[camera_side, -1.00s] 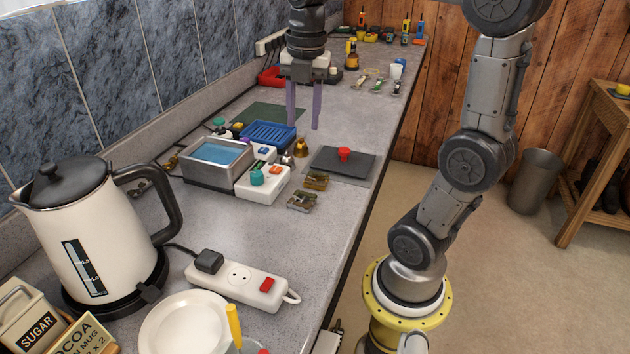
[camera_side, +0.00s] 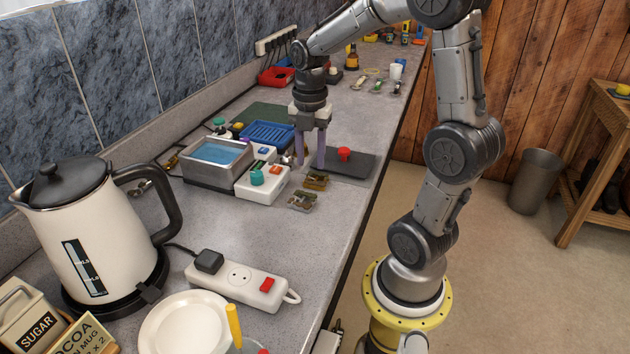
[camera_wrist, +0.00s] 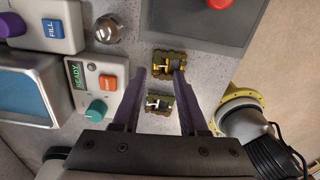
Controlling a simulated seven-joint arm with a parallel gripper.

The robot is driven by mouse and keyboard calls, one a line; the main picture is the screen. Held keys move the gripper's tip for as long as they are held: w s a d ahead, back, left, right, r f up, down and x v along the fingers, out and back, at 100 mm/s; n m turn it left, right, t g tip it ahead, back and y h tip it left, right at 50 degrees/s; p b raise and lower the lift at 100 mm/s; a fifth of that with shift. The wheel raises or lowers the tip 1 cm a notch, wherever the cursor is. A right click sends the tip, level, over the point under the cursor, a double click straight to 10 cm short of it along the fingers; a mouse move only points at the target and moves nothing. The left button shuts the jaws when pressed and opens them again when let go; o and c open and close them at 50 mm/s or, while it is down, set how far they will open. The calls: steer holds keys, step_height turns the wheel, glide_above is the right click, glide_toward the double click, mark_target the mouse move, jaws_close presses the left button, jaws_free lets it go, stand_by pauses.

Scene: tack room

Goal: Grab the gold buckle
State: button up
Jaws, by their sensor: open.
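The gold buckle (camera_side: 316,181) lies on the grey counter in the side view, between the white control box and the dark mat. In the wrist view the gold buckle (camera_wrist: 169,64) shows near the fingertips, its right end close to the right finger. A second, silver-toned buckle (camera_side: 302,200) lies just nearer the camera; it also shows in the wrist view (camera_wrist: 159,103), between the fingers. My gripper (camera_side: 312,164) is open and empty, pointing down just above and behind the gold buckle. It also shows in the wrist view (camera_wrist: 161,73). Contact with the buckle cannot be told.
The white control box (camera_side: 262,184) with a teal knob stands left of the buckles, beside the blue-water tank (camera_side: 217,164). A dark mat with a red button (camera_side: 344,154) lies to the right. The counter nearer the camera is clear up to the power strip (camera_side: 236,282).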

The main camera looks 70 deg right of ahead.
mark_target(311, 178)
step_height(311, 178, down, 4)
steer(key=shift+a+f, duration=0.1)
steer(key=shift+f, duration=0.05)
jaws_close()
